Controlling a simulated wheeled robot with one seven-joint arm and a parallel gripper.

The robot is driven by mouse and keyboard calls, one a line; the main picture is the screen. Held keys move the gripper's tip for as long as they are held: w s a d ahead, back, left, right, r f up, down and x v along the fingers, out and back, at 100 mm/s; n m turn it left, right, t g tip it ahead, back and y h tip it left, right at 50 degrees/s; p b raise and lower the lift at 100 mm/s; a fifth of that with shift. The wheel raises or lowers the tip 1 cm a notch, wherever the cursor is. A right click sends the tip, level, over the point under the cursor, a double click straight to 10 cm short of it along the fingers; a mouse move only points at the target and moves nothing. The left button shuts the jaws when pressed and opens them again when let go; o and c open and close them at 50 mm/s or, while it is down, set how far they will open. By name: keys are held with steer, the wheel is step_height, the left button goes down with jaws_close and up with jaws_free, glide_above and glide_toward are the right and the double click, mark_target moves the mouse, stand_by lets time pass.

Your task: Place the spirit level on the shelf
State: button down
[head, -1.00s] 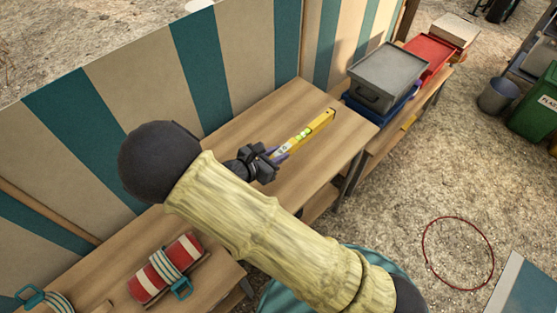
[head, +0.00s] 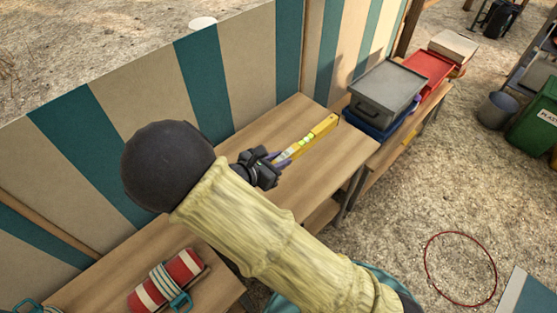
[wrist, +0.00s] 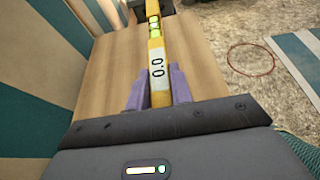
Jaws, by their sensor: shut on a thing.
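The spirit level (head: 318,136) is a long yellow bar with pale green vials, held by one end and pointing away over a wooden table (head: 345,150). My gripper (head: 276,161) is shut on its near end. In the wrist view, the purple fingers (wrist: 158,88) sit on both sides of the level (wrist: 157,52), by a white label reading "0.0". The level appears to be above the tabletop, but I cannot tell the gap. I cannot make out for certain which surface is the shelf; a lower wooden board (head: 320,215) shows under the table.
A grey lidded box (head: 387,87) on a blue one and a red box (head: 430,64) stand on a bench at the back right. A red-and-white roll (head: 168,280) lies on the near table. A striped wall (head: 225,80) runs behind.

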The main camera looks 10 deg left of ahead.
steer(key=w+d+f+m+g+h, duration=0.1)
steer(key=d+f, duration=0.2)
steer(key=d, duration=0.8)
steer(key=w+d+f+m+g+h, duration=0.1)
steer(key=d+f, duration=0.2)
steer(key=d, duration=0.8)
steer(key=shift+w+f+m+g, duration=0.3)
steer(key=shift+f+m, duration=0.1)
steer(key=shift+a, duration=0.1)
